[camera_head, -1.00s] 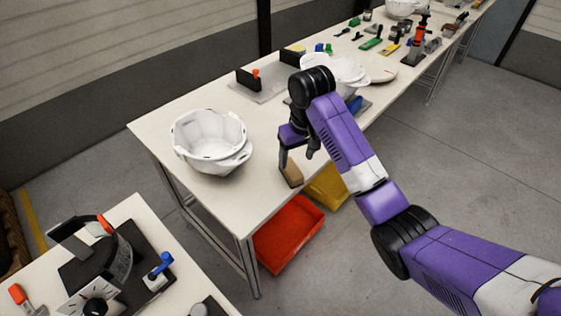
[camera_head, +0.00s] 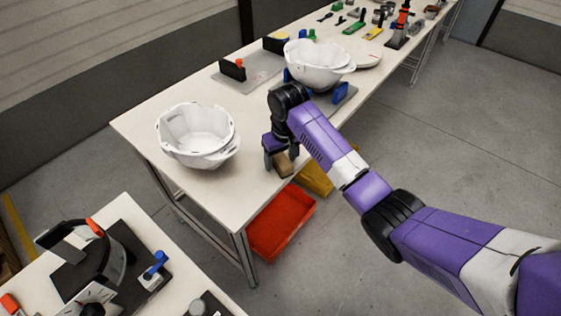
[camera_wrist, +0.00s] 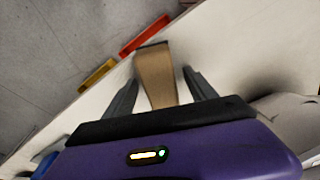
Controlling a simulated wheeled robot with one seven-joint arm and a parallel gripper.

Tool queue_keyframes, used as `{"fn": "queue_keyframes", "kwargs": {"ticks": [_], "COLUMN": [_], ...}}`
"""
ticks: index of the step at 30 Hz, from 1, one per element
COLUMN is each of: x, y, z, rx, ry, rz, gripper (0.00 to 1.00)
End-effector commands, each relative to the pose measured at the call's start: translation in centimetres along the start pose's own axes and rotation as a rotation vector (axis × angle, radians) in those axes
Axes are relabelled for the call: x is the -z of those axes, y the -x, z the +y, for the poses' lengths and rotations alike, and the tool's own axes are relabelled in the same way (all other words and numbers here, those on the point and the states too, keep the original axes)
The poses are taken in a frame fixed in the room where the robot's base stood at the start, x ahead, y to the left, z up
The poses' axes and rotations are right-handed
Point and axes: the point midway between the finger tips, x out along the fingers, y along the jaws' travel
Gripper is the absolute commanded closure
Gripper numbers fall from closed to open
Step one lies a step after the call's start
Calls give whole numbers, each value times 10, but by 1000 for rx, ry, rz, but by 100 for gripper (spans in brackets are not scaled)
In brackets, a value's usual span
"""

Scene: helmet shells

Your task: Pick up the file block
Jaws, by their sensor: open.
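The file block (camera_head: 284,165) is a small tan block near the front edge of the long white table. In the wrist view the file block (camera_wrist: 156,75) lies between my two dark fingers, with a visible gap to the finger on the right. My gripper (camera_head: 279,160) is low at the table, pointing down around the block. In the wrist view my gripper (camera_wrist: 160,85) is open, with one finger on each side of the block. The lower part of the block is partly hidden by my gripper in the head view.
A white helmet shell (camera_head: 196,134) stands left of my gripper, and another white shell (camera_head: 318,62) stands behind it on a fixture. A red bin (camera_head: 282,222) and a yellow bin (camera_head: 317,180) lie below the table edge. A second table (camera_head: 128,212) with a clamp fixture is at lower left.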

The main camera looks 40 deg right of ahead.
Motion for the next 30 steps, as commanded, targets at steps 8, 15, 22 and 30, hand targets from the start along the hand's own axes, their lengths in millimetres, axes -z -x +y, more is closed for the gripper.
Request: {"fn": "queue_keyframes", "kwargs": {"ticks": [8,15,22,30], "x": [0,0,1,5], "y": [0,1,2,24], "z": [0,0,0,0], "rx": [0,0,0,0], "ry": [0,0,0,1], "rz": [0,1,1,4], "gripper": [68,100,100,100]}}
